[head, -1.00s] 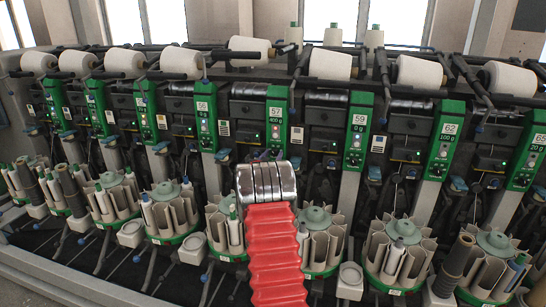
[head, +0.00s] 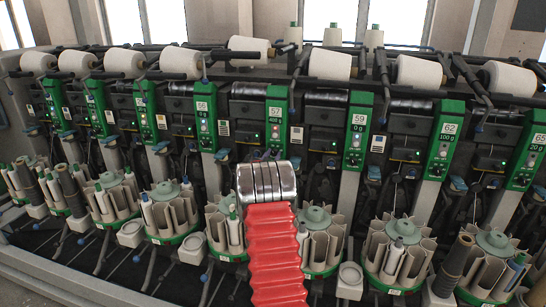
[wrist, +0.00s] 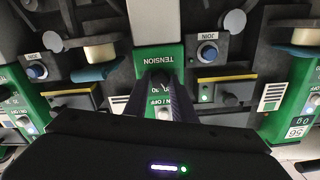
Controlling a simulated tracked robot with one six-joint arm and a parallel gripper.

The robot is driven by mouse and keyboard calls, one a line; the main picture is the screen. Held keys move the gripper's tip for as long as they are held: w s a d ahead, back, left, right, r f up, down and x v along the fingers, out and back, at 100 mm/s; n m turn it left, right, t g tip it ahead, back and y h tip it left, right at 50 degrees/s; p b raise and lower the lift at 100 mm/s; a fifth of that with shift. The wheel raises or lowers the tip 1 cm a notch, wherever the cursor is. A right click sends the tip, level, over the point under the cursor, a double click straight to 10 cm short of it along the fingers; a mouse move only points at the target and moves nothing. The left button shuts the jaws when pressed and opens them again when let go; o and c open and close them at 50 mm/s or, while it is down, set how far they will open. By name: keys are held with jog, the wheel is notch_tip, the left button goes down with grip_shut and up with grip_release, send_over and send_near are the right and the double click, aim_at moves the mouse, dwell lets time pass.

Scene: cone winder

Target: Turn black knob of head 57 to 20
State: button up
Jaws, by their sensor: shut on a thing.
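The green panel of head 57 (head: 274,117) stands near the middle of the head view, with its number plate at the top. Its lower part is hidden behind my arm. In the wrist view the panel appears upside down, with the word TENSION (wrist: 157,59) on it. My gripper (wrist: 162,80) is at this panel, just by that word, with its two dark fingers close together. They are shut on the black knob, which is mostly hidden between the fingertips. The knob's pointer and scale cannot be read clearly. An ON/OFF label (wrist: 160,101) shows partly between the fingers.
Neighbouring green panels 56 (head: 206,125) and 59 (head: 356,135) stand on either side. JOIN buttons (wrist: 207,52) flank the panel in the wrist view. Bobbin magazines (head: 316,235) fill the lower front, and yarn cones (head: 330,64) lie along the top.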

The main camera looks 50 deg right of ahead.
jog(key=shift+w+a, duration=0.1)
jog(key=shift+w, duration=0.05)
jog(key=o, duration=1.1)
jog(key=shift+c, duration=0.2)
jog(key=v, duration=1.3)
jog(key=shift+s+a, duration=0.25)
jog(key=shift+a, duration=0.05)
jog(key=shift+w, duration=0.1)
